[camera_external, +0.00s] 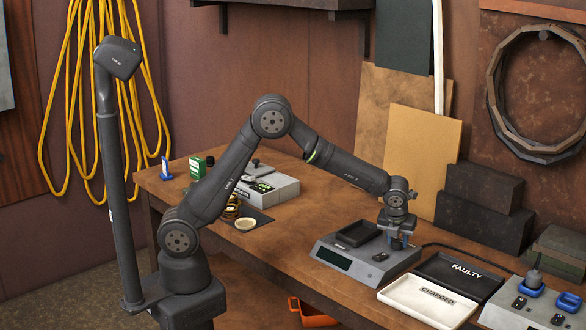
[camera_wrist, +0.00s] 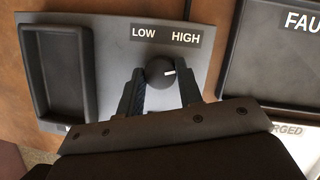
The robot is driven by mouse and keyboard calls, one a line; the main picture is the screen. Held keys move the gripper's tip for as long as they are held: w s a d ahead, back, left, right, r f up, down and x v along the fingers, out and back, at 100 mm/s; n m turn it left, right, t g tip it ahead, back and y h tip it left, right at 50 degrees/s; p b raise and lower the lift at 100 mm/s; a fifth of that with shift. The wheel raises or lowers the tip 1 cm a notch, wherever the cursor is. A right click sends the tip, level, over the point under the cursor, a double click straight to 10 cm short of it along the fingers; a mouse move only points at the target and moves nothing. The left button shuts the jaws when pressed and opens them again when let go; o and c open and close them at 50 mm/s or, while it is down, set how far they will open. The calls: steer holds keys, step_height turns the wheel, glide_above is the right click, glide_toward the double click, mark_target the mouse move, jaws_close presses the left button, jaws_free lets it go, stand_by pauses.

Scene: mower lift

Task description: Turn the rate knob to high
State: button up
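The rate knob (camera_wrist: 160,73) is a round black knob on the grey charger panel (camera_wrist: 115,35). Its white mark points to the right in the wrist view, a little below the direction of the HIGH label (camera_wrist: 186,38). The LOW label (camera_wrist: 144,32) is up and left of it. My gripper (camera_wrist: 160,82) has one finger on each side of the knob, with a narrow gap seeming to show on both sides. In the external view my gripper (camera_external: 398,242) points down over the right end of the charger (camera_external: 345,262) and hides the knob.
The charger has an empty dark tray (camera_wrist: 57,70) at its left. A black FAULTY tray (camera_external: 460,275) and a white CHARGED tray (camera_external: 428,302) lie to its right. A grey device (camera_external: 528,310) with blue parts stands beyond them.

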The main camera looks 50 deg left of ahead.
steer(key=c, duration=0.4)
steer(key=shift+o, duration=0.2)
steer(key=shift+n, duration=0.7)
steer(key=o, duration=1)
steer(key=shift+r, duration=0.15)
steer(key=v, duration=1.7)
steer(key=shift+w+d+r, duration=0.1)
steer(key=shift+w+d, duration=0.1)
steer(key=shift+d, duration=0.15)
